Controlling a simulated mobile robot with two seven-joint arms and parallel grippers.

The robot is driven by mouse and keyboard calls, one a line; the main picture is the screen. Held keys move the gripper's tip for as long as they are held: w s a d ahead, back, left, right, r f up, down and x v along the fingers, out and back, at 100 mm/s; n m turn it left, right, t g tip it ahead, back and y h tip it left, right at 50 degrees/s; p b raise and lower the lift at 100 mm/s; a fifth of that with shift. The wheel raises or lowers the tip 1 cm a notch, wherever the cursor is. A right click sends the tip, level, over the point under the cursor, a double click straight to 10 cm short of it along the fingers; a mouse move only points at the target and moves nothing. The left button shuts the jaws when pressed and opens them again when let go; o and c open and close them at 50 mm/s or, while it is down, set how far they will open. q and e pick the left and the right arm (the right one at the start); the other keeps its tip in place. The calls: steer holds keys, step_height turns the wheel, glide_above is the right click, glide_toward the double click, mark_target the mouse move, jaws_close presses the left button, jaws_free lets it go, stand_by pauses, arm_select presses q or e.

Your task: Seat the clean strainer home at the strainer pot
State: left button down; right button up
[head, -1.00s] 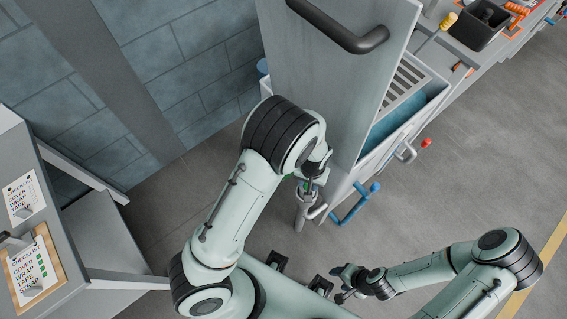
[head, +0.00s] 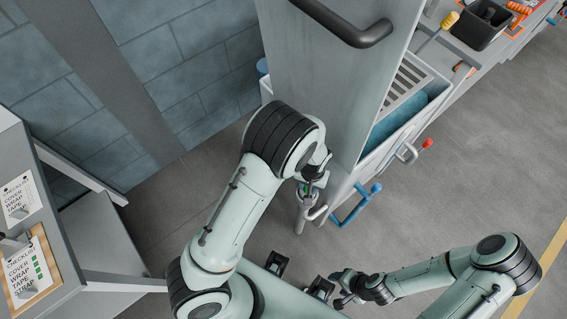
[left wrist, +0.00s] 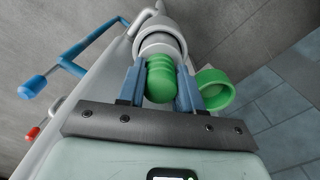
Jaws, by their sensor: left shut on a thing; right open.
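The strainer (left wrist: 160,76) shows a green ribbed grip in the left wrist view. My left gripper (left wrist: 160,88) is shut on it, one finger on each side. The strainer's far end meets the mouth of the grey round strainer pot (left wrist: 161,43). I cannot tell how deep it sits, as its lower part is hidden. In the head view the pot (head: 303,217) is below my left gripper (head: 310,187), with a bit of green between them. My right gripper (head: 338,287) is open and empty at lower right, well apart from the pot.
A green ring-shaped cap (left wrist: 214,90) is beside the right finger. A blue-handled lever (head: 358,203) and a red-tipped valve (head: 426,144) stick out near the pot. A tall grey panel (head: 345,90) with a dark handle rises behind. A checklist stand (head: 40,235) is at left.

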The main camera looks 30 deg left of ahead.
arm_select(q)
steer(key=shift+f+b, duration=1.05)
steer(key=shift+f, duration=0.55)
arm_select(e)
steer(key=shift+s+f, duration=0.3)
steer(key=shift+f, duration=0.35)
steer(key=shift+s+f, duration=0.3)
steer(key=shift+f, duration=0.3)
arm_select(q)
steer(key=c, duration=0.7)
jaws_free()
steer(key=shift+c, duration=1.2)
steer(key=shift+r+p, duration=1.7)
steer(key=shift+r, duration=0.85)
steer(key=shift+r+p, duration=1.2)
steer(key=shift+r, duration=0.8)
arm_select(e)
steer(key=w+r, duration=0.4)
steer(key=r, duration=0.3)
steer(key=shift+w, duration=0.2)
arm_select(q)
steer(key=shift+f, duration=0.1)
arm_select(e)
steer(key=shift+s, duration=0.1)
